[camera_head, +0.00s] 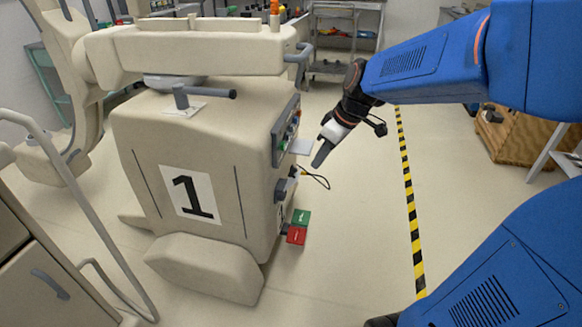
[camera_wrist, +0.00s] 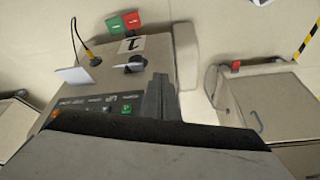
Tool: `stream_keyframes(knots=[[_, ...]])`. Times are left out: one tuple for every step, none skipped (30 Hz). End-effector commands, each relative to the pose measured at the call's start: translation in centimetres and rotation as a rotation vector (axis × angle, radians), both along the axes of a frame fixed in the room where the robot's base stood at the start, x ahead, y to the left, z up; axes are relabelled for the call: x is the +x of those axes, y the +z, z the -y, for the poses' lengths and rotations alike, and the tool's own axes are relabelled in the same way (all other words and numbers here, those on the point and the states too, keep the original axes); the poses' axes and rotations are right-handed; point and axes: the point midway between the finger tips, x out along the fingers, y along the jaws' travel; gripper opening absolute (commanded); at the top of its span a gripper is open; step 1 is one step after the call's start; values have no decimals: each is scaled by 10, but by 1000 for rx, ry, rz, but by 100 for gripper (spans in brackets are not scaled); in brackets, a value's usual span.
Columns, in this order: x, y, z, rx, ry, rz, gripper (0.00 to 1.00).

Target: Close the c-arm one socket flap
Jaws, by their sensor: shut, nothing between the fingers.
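C-arm one is the beige machine (camera_head: 140,150) with a large "1" on its front, at left-centre in the head view. A pale flat flap (camera_head: 301,146) sticks out open from its side, below the control panel. The flap also shows in the wrist view (camera_wrist: 74,76) as a pale plate standing out beside a yellow plug with a dark cable (camera_wrist: 95,60). My gripper (camera_head: 320,156) is shut and empty, just right of the flap in the head view, pointing down. In the wrist view my gripper (camera_wrist: 161,92) shows at the lower centre, apart from the flap.
A dark rotary handle (camera_head: 285,188) juts from the same side, below the flap. Green (camera_head: 301,217) and red (camera_head: 296,235) blocks sit lower down. The control panel (camera_head: 286,130) is above. Clear floor lies right, towards a yellow-black floor stripe (camera_head: 410,200).

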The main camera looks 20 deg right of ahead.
Motion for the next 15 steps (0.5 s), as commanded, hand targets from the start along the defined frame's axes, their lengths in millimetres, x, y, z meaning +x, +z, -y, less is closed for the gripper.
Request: stream_keyframes(knots=[[16,-5,0,6,31,2,0],[24,-8,0,9,54,5,0],[36,-11,0,13,84,12,0],[44,-14,0,16,106,18,0],[53,-17,1,19,128,23,0],[65,-22,1,23,156,31,0],[73,-25,1,26,178,37,0],[82,-29,1,28,199,45,0],[93,-33,2,32,225,54,0],[100,-37,2,34,244,61,0],[108,-40,3,37,261,68,0],[116,-44,3,39,282,77,0],[122,-47,4,41,297,82,0],[127,-50,4,42,310,88,0],[133,-53,5,43,326,95,0]])
